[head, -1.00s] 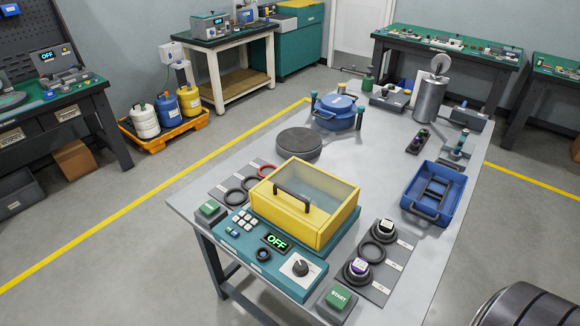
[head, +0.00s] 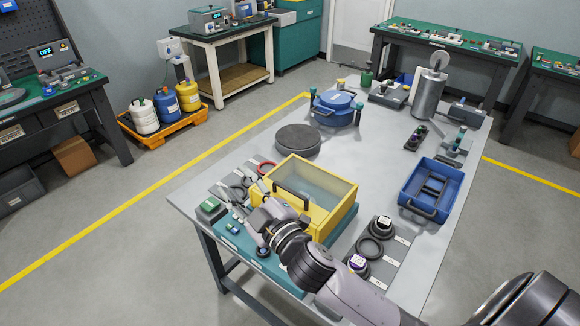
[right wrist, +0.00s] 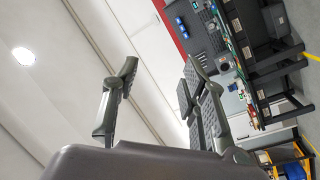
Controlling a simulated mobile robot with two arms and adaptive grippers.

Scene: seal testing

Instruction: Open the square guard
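The square guard (head: 329,222) is a yellow-framed box with a clear top on the teal tester at the table's near side. It looks closed in the head view. Its dark handle (head: 305,205) shows only in part behind my right arm. My right gripper (head: 243,187) is at the guard's left front corner, above the tester panel and the left rings. In the right wrist view its fingers (right wrist: 160,100) stand apart with nothing between them. Whether it touches the guard cannot be told. My left gripper is not in view.
A green button (head: 211,208) stands at the table's left corner. A grey ring holder (head: 390,255) lies right of the guard, with a blue bin (head: 432,190) beyond. A dark round plate (head: 298,140) and blue pot (head: 335,107) stand behind. Free table lies between plate and bin.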

